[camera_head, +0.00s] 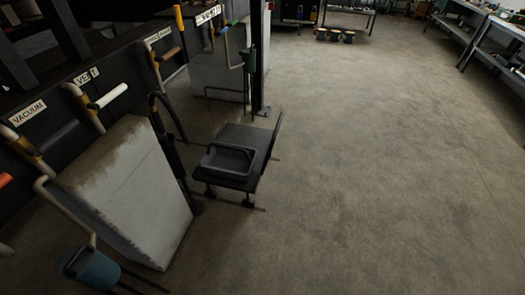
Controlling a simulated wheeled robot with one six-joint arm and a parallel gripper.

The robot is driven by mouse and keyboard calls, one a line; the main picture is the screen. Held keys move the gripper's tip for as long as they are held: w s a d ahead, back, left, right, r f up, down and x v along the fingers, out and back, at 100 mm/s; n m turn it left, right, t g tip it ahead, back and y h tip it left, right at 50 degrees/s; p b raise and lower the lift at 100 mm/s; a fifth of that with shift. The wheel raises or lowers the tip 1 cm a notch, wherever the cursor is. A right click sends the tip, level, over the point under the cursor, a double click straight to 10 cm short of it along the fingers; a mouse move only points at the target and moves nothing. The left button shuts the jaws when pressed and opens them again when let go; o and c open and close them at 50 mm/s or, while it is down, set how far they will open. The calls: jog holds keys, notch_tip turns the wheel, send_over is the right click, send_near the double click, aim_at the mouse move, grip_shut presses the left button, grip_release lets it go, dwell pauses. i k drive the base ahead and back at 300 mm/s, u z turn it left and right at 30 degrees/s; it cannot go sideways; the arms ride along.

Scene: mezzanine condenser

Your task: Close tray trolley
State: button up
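A low dark trolley (240,138) stands on the floor left of centre, between the pipe-fitted units and the open floor. A dark tray (228,160) with raised rims lies at its near end, with a curved bar along its far left side. A thin upright panel (272,145) runs along the trolley's right side; I cannot tell whether it is a door or a fixed side. Dark feet or castors show under the near end. My gripper is not in view.
A large pale block (130,195) stands left of the trolley, below pipes and a VACUUM label (28,113). A dark post (259,60) rises behind the trolley. Concrete floor (390,180) is clear to the right; shelves line the far right.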

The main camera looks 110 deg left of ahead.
aim_at(264, 140)
jog(key=u, duration=1.55)
jog(key=i, duration=0.25)
jog(key=u, duration=1.95)
jog(key=i, duration=2.55)
jog(key=u, duration=0.8)
